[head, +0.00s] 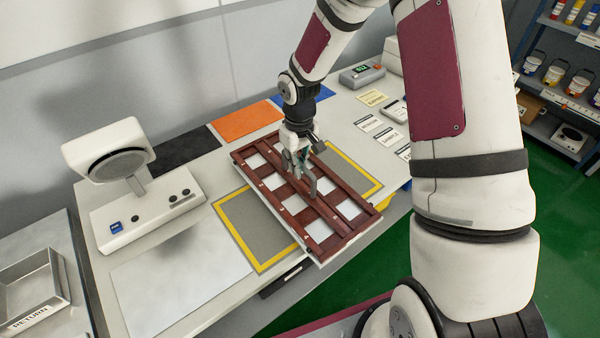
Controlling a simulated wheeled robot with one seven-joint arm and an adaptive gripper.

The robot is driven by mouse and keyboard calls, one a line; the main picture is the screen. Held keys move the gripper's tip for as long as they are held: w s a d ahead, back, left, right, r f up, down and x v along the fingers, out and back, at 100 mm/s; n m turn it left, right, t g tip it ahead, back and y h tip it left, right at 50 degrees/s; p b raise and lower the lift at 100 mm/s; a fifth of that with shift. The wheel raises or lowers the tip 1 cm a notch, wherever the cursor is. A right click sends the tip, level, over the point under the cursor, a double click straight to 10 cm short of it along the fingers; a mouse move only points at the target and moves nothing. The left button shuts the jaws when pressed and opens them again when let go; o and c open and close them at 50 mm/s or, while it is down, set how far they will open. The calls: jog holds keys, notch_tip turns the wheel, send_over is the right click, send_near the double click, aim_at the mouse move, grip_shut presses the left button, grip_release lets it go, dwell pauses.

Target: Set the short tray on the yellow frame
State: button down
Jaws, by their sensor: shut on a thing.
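The tray (301,189) is a dark red-brown slatted rectangle with pale panels showing between its slats. My gripper (300,183) is over its middle, shut on one of its slats. The yellow frame (237,237) is a yellow outline around a grey area on the table. The tray covers the frame's middle and lies crosswise over it, with the frame showing at left and right. The tray's near end reaches past the frame, over the table's front edge. I cannot tell how high the tray is above the table. The fingertips are partly hidden among the slats.
A white device with a round head (119,152) stands left of the frame. Black (183,150), orange (247,124) and blue mats lie behind. Labelled cards (380,125) and a grey display box (362,75) are at right. A metal RETURN tray (32,290) is at far left.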

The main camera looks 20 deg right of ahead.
jog(key=shift+s+f, duration=0.15)
jog(key=shift+f, duration=1.3)
jog(key=c, duration=1.6)
grip_release()
jog(key=shift+f, duration=0.15)
jog(key=shift+c, duration=0.2)
notch_tip(320, 180, up, 12)
jog(key=shift+r+b, duration=0.15)
jog(key=shift+b, duration=0.15)
notch_tip(320, 180, up, 9)
jog(key=t+h, duration=0.1)
send_over(300, 182)
jog(key=s, duration=0.4)
jog(key=s+r+m+t, duration=0.1)
jog(key=s+r+t, duration=0.1)
jog(key=s+r, duration=0.4)
jog(key=s+r+m+t+y, duration=0.1)
jog(key=s+r, duration=0.6)
jog(key=s, duration=0.7)
jog(key=shift+s+r+m+t, duration=0.15)
jog(key=shift+m+t, duration=0.65)
